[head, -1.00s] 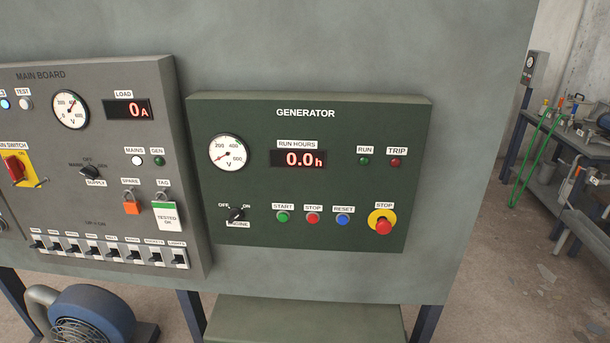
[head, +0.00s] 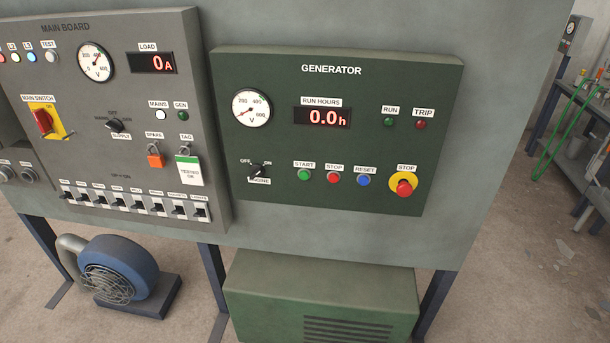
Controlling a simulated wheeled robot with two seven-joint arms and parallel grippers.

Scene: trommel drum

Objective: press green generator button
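The green generator button (head: 304,174) sits under the START label on the dark green generator panel (head: 290,205). To its right are a red STOP button (head: 333,178) and a blue RESET button (head: 363,180). To its left is the black engine switch (head: 257,170), marked OFF and ON. The run hours display (head: 322,116) reads 0.0 h. The RUN lamp (head: 389,122) and TRIP lamp (head: 421,125) look dark. Neither of my grippers is in view.
A red emergency stop (head: 404,188) on a yellow disc is right of the buttons. The grey main board (head: 85,150) adjoins on the left. Below stand a blue blower (head: 120,265) and a green vented box (head: 320,290). Nothing blocks the panel's front.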

